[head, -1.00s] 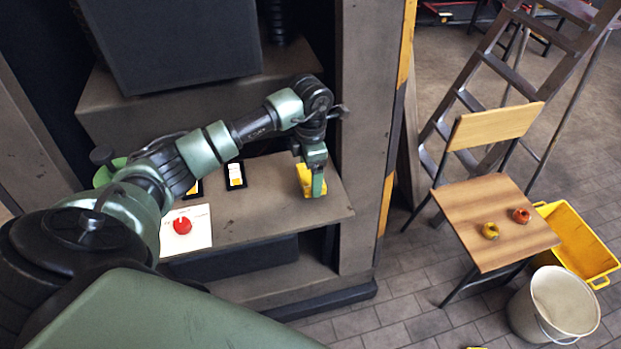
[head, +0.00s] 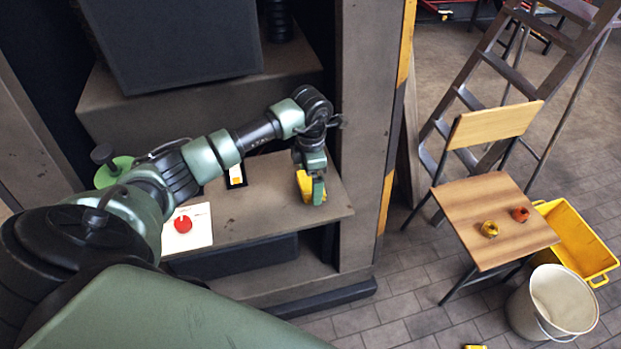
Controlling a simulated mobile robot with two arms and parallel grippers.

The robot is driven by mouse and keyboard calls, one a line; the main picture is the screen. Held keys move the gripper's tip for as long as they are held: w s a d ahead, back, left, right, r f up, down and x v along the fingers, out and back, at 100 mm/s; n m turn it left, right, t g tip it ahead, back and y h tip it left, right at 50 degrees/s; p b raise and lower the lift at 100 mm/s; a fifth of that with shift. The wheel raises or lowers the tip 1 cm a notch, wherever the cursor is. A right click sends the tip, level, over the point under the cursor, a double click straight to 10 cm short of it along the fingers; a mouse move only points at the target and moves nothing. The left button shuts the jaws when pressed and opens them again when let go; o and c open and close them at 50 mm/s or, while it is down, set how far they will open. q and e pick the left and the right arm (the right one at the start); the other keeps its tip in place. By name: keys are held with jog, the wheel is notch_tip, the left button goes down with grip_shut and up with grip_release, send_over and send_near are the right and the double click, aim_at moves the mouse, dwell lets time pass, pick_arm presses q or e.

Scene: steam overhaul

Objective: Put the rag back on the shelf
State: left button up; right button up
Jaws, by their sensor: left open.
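A small yellow thing (head: 304,186), which looks like the rag, is at the right end of the grey shelf (head: 262,226). My left gripper (head: 313,193) is open and low over that end of the shelf, right at the yellow thing. The gripper hides part of it, and I cannot tell whether the fingers touch it or whether it rests fully on the shelf. My right gripper is not in view.
A red knob (head: 183,224) on a white plate and a black-framed card (head: 236,176) are on the shelf. A thick post (head: 362,130) stands to its right. Beyond are a wooden chair (head: 470,212) holding two small objects, a yellow crate (head: 580,243), a bucket (head: 552,303) and a stepladder (head: 500,72).

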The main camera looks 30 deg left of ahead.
aim_at(310, 182)
pick_arm(q)
notch_tip(310, 182, up, 12)
jog(key=b, duration=0.2)
jog(key=shift+f, duration=0.15)
dwell(0.4)
